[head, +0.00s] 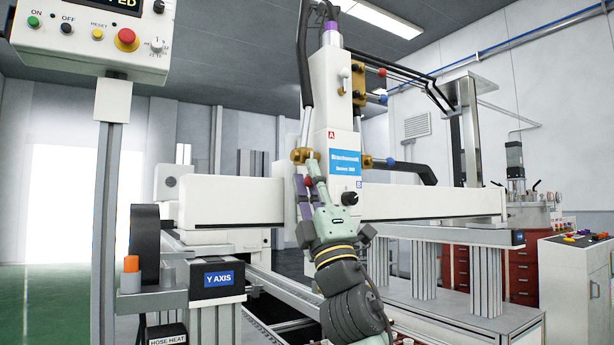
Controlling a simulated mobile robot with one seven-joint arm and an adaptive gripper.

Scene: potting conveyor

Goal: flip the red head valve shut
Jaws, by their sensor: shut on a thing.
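The white dispensing head (331,115) stands upright on the gantry, marked with a blue label. A brass valve (301,155) sits at its lower left. A red knob (308,181) shows just below this valve, at my gripper. My gripper (308,176) reaches up from below and is shut on the red valve handle, whose lever is mostly hidden by the fingers. A second brass valve with a blue-tipped lever (390,161) is at the lower right of the head. Higher up, red-tipped (382,73) and blue-tipped (380,98) levers stick out to the right.
The white gantry beam (430,203) runs across behind my gripper. A control box (85,30) on a post is at the upper left. The Y axis block (218,279) is at the lower left. Black hoses hang beside the head.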

